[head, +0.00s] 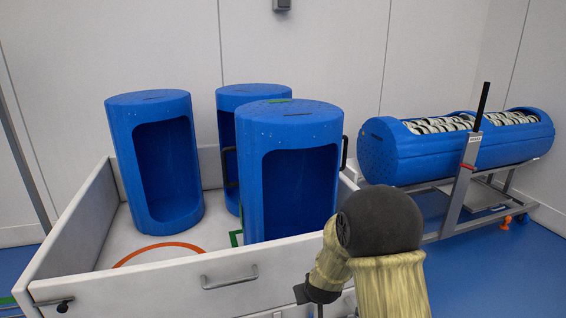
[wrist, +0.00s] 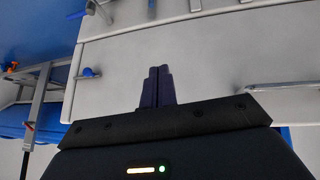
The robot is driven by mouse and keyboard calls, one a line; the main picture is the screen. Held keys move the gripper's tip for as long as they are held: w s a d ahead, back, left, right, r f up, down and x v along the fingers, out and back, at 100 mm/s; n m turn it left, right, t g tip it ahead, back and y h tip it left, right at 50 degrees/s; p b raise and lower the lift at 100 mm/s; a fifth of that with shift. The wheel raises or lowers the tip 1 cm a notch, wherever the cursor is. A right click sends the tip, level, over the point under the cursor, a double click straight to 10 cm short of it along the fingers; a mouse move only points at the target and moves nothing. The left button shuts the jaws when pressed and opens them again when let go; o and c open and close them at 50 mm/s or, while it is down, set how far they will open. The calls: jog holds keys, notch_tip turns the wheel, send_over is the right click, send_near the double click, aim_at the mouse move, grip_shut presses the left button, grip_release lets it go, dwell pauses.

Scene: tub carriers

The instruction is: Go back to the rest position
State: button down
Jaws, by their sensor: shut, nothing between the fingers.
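My gripper (wrist: 158,84) shows in the wrist view with its two dark fingers together and nothing between them. Beyond the fingertips is the pale front of a white box. In the head view my arm reaches in at the lower right, in front of the white box (head: 150,288). A small dark part at the end of the arm shows there, but the fingers cannot be made out clearly.
Three upright blue tubs, left (head: 118,135), rear (head: 228,125) and front (head: 250,180), stand open-sided in the white box. A blue tub (head: 395,160) lies on a grey metal carrier (head: 462,195) at right, filled with pale rolled items. Blue floor shows at lower right.

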jog(key=s+d+r+m+g+p, duration=0.1)
jog(key=s+d+r+g+p, duration=0.1)
jog(key=s+r, duration=0.45)
jog(key=s+d+r+m+g+p, duration=0.1)
jog(key=s+d+r, duration=0.2)
jog(key=s, duration=0.6)
jog(key=s+d+r+m+g+p, duration=0.15)
jog(key=s+r, duration=0.25)
jog(key=s, duration=0.4)
notch_tip(320, 180, up, 38)
jog(key=p, duration=3.8)
jog(key=shift+w+d, duration=0.2)
jog(key=shift+d, duration=0.05)
jog(key=shift+f+n, duration=0.1)
jog(key=shift+n, duration=0.15)
jog(key=shift+a, duration=0.1)
